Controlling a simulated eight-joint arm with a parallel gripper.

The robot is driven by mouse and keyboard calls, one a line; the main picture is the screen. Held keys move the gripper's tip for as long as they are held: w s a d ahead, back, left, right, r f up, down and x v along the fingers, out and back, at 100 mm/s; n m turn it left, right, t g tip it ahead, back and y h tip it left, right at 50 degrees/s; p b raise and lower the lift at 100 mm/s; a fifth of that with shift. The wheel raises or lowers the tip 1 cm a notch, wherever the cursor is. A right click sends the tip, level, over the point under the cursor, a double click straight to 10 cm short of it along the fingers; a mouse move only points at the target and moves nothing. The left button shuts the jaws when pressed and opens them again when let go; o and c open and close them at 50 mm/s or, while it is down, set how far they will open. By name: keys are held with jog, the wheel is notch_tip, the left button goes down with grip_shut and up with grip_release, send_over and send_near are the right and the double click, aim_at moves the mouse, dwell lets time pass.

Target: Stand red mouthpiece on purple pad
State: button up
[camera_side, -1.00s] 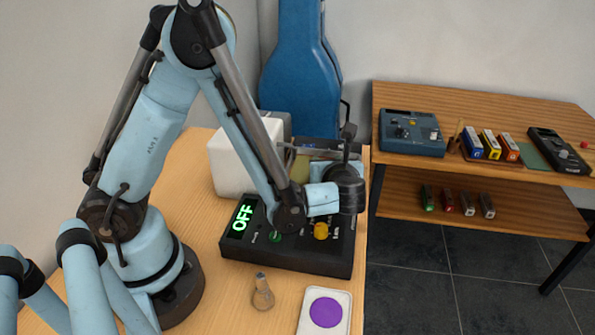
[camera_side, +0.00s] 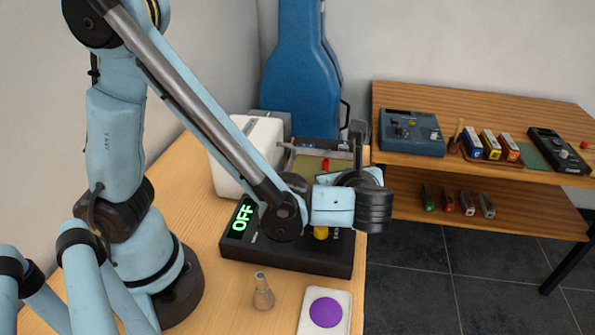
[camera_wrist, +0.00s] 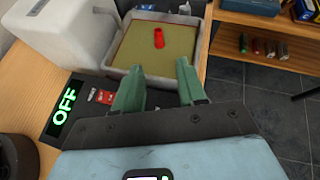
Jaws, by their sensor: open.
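The red mouthpiece (camera_wrist: 158,38) is in a shallow grey tray (camera_wrist: 197,50) with an olive-yellow floor, near its middle in the wrist view. A small part of it shows in the side view (camera_side: 325,165). I cannot tell surely whether it lies or stands. My gripper (camera_wrist: 160,68) is open and empty; its green fingers point toward the tray, with the mouthpiece beyond the gap between them. The purple pad (camera_side: 326,312) is a round spot on a white plate at the table's front right in the side view. Nothing stands on it.
A black device with a green OFF display (camera_side: 242,219) sits between tray and pad, partly under my arm. A white box (camera_wrist: 65,35) is left of the tray. A wooden shelf (camera_side: 480,100) stands right.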

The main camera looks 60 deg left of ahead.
jog(key=a+n+h, duration=0.1)
jog(key=a+n, duration=0.1)
jog(key=n, duration=0.1)
jog(key=s+a+n+g+h, duration=0.1)
jog(key=a+n+h, duration=0.1)
jog(key=n, duration=0.1)
jog(key=shift+r+h, duration=0.15)
jog(key=shift+h, duration=0.15)
jog(key=s+n+h, duration=0.1)
jog(key=n+h, duration=0.1)
jog(key=n, duration=0.3)
jog(key=s+a+r+n+t+h, duration=0.1)
jog(key=n+h, duration=0.1)
jog(key=n, duration=0.3)
jog(key=s+r+n+h, duration=0.1)
jog(key=s+n+h, duration=0.1)
jog(key=n, duration=0.3)
jog(key=shift+a+r+t+h, duration=0.1)
jog(key=shift+a+t+h, duration=0.15)
jog(key=shift+t+h, duration=0.05)
jog(key=shift+o, duration=0.3)
jog(key=shift+r+n+t, duration=0.25)
jog(key=shift+n+t, duration=0.05)
jog(key=shift+n, duration=0.4)
